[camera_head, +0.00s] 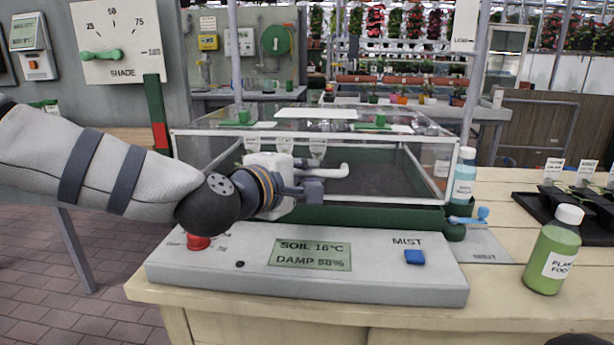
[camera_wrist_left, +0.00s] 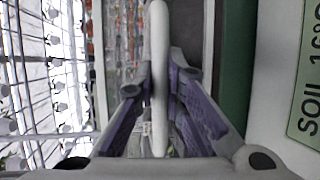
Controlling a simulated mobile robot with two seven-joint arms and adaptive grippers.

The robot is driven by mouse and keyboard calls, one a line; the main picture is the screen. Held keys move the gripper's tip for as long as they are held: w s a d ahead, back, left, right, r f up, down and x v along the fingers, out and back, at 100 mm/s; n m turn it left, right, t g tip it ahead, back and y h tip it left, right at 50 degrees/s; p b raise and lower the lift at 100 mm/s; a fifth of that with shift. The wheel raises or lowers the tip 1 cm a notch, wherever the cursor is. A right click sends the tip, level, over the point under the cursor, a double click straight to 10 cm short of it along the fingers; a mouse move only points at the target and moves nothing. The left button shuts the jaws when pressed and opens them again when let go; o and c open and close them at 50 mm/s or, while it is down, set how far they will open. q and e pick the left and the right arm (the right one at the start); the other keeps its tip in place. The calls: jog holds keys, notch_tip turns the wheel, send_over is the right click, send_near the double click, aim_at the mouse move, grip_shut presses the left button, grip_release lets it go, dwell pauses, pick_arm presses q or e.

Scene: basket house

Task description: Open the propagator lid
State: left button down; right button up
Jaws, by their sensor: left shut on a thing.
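The propagator is a clear box with a white-framed lid (camera_head: 300,133) over a dark green base (camera_head: 370,216). The lid looks down on the base, though my arm hides part of its front. A white bar handle (camera_head: 334,171) stands out at the lid's front. My left gripper (camera_head: 312,184) reaches across from the left and is shut on this handle. In the left wrist view, the white handle (camera_wrist_left: 159,35) runs between the two fingers of my left gripper (camera_wrist_left: 160,85). My right gripper is not in view.
A grey control panel (camera_head: 375,279) with a soil display, red knob (camera_head: 198,242) and blue button (camera_head: 414,257) lies in front, below my arm. A green plant food bottle (camera_head: 553,252), a light blue bottle (camera_head: 464,178) and a black seedling tray (camera_head: 540,199) stand to the right.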

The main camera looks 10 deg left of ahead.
pick_arm(q)
jog(key=w+r+p, duration=0.2)
jog(key=w+r, duration=0.3)
jog(key=r, duration=0.6)
jog(key=w+r+p, duration=0.2)
jog(key=w+r, duration=0.4)
jog(key=r, duration=0.4)
jog(key=shift+w+r, duration=0.2)
jog(key=shift+r, duration=0.15)
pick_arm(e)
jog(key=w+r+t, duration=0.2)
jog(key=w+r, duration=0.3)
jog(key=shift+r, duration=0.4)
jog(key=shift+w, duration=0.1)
